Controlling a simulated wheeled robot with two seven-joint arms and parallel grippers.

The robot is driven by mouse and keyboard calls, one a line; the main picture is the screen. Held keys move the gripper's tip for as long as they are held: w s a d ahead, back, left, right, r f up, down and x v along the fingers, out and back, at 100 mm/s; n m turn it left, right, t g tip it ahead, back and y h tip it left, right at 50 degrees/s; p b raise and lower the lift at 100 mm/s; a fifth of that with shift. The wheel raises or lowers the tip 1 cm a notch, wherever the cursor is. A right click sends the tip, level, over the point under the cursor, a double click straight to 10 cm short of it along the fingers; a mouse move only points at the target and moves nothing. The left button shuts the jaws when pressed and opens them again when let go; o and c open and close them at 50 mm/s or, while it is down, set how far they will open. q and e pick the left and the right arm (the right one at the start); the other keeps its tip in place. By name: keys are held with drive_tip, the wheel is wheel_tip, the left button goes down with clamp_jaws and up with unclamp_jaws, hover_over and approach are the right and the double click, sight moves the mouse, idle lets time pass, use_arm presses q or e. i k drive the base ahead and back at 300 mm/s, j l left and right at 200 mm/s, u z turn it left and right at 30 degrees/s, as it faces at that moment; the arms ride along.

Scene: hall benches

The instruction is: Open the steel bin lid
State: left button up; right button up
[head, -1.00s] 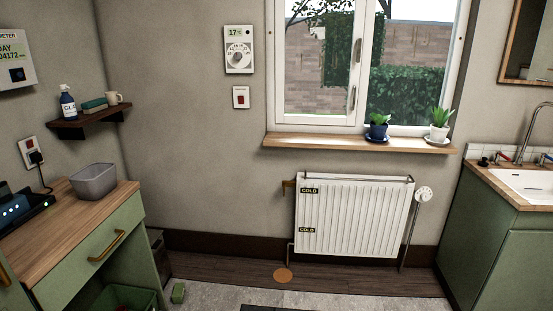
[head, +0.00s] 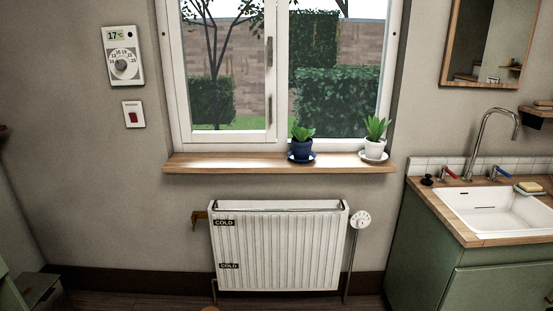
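No thing that I can clearly name as the steel bin or its lid is in view. A small dark grey box (head: 40,289) stands on the floor at the bottom left corner, partly cut off by the frame's lower edge; I cannot tell whether it is the bin. Neither of my grippers is in view.
A white radiator (head: 280,247) hangs under the wooden window sill (head: 240,163), with a blue plant pot (head: 301,147) and a white plant pot (head: 374,147) on it. A green cabinet (head: 430,262) with a white sink (head: 490,211) stands at the right.

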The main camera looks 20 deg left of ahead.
sight(33, 288)
drive_tip(key=i+j+u, duration=0.1)
drive_tip(key=i+u, duration=0.35)
drive_tip(key=i+l+u, duration=0.1)
drive_tip(key=i+u, duration=0.4)
drive_tip(key=i+l+u, duration=0.3)
drive_tip(key=i+u, duration=0.15)
drive_tip(key=i, duration=0.15)
